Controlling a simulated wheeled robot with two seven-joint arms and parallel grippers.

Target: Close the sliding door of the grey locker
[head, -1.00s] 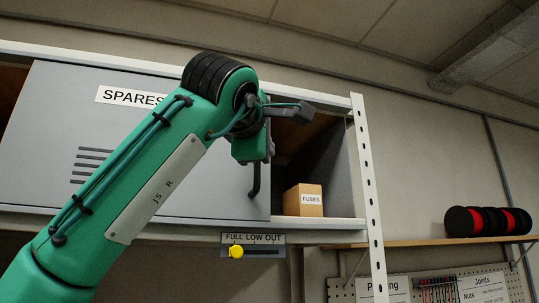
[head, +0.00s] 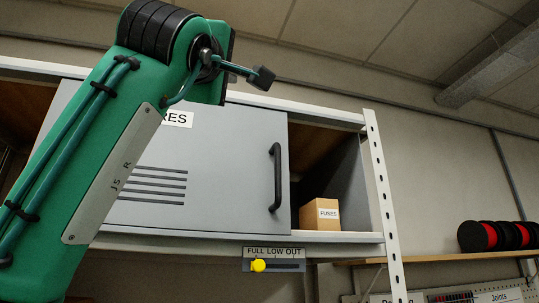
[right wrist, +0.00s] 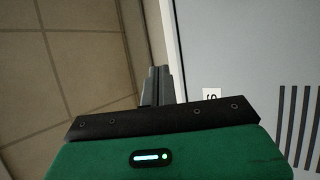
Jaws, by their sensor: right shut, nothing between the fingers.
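The grey locker's sliding door (head: 235,155) shows in the head view, with slots, a partly covered label and a black upright handle (head: 277,178) near its right edge. A gap stands open between that edge and the locker's grey right inner wall (head: 352,190). My right arm rises across the left of the view, its wrist above and left of the handle. My right gripper's fingers (right wrist: 158,80) are shut and empty in the right wrist view, beside the door face; I cannot tell if they touch anything. The head view does not show them clearly. My left gripper is not in view.
A cardboard box labelled FUSES (head: 320,214) stands inside the open gap. A sign with a yellow knob (head: 258,265) hangs below the locker. A white perforated post (head: 382,195) stands at the right. A shelf (head: 430,257) with red and black reels (head: 490,236) lies beyond.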

